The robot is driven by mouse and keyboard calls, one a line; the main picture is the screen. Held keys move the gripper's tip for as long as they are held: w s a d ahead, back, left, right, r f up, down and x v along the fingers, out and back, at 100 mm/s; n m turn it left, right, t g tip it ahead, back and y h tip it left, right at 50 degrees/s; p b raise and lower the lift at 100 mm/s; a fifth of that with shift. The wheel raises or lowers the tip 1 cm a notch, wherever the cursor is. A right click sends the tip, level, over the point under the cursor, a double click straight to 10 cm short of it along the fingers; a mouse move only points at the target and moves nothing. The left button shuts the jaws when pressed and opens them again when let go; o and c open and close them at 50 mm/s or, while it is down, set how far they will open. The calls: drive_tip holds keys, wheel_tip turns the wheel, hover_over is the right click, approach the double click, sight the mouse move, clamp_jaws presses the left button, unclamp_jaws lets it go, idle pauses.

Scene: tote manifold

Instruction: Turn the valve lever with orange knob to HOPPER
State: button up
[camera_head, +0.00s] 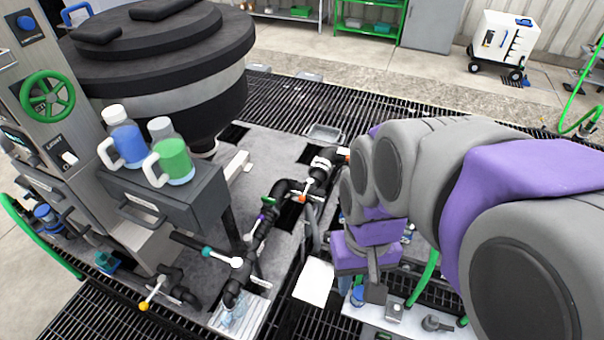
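Black pipework (258,228) with several small valves runs along the grey deck in the middle of the view. A small orange knob (302,199) shows on the pipework beside a white-banded fitting; its lever's direction is too small to tell. Another orange patch (346,153) sits farther back, partly behind my arm, and I cannot tell which one is the task's lever. No HOPPER label is readable. My gripper (375,292) hangs pointing down to the right of the pipework, apart from both orange parts. Its finger gap is not clear from this angle.
A big black hopper-like vessel (215,90) stands behind left. A grey cabinet (165,195) holds blue and green jugs. A white panel (314,281) stands left of my gripper. A yellow-knobbed lever (146,304) is at the lower left. My arm fills the right side.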

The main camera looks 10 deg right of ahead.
drive_tip(key=shift+o, duration=0.4)
drive_tip(key=w+a+m+b, duration=0.1)
drive_tip(key=w+a, duration=0.1)
drive_tip(key=w, duration=1.4)
drive_tip(key=shift+r+t+y, duration=0.15)
drive_tip(key=shift+t+y, duration=0.15)
drive_tip(key=shift+y, duration=0.1)
drive_tip(key=m+t+b, duration=0.2)
drive_tip(key=m+b, duration=0.3)
hover_over(305, 192)
drive_tip(key=s+d, duration=0.2)
drive_tip(key=d, duration=0.1)
wheel_tip(305, 192, down, 24)
drive_tip(key=r, duration=0.1)
drive_tip(key=shift+y, duration=0.4)
drive_tip(key=a+f+b, duration=0.1)
drive_tip(key=f, duration=0.4)
drive_tip(key=w+a+f+b, duration=0.1)
drive_tip(key=f+b, duration=0.1)
drive_tip(key=f, duration=0.4)
drive_tip(key=a+f+b, duration=0.1)
drive_tip(key=f, duration=0.5)
drive_tip(key=shift+w+b, duration=0.3)
drive_tip(key=shift+w, duration=0.05)
drive_tip(key=shift+c, duration=0.5)
clamp_jaws()
